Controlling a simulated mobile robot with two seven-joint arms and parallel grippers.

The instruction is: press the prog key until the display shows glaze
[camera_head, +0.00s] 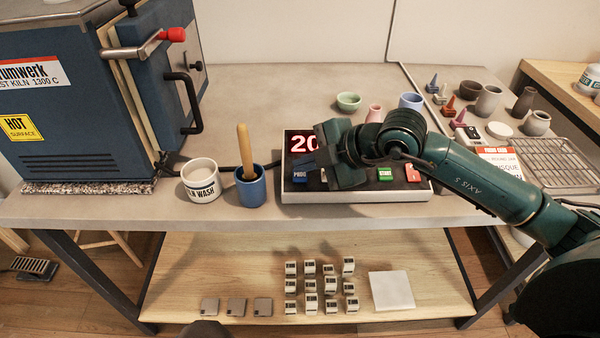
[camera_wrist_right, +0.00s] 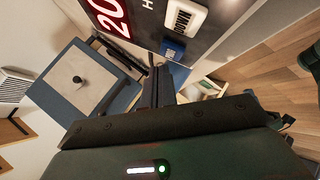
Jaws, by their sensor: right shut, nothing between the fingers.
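The kiln controller (camera_head: 357,198) is a white-rimmed box with a dark face at the bench's front. Its display (camera_head: 303,144) shows red digits beginning with "20"; the rest is hidden behind my right gripper (camera_head: 308,163). The blue PROG key (camera_head: 299,175) is at the panel's lower left; the blue key also shows in the right wrist view (camera_wrist_right: 172,50). My right gripper is shut and empty, its fingertips close to the PROG key. I cannot tell whether they touch it. My left gripper is not in view.
A green START key (camera_head: 385,174) and a red key (camera_head: 412,173) are farther right on the panel. A blue cup with a wooden handle (camera_head: 250,188) and a white wash mug (camera_head: 201,184) stand left of it. The blue kiln (camera_head: 75,100) fills the left; small pots stand behind.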

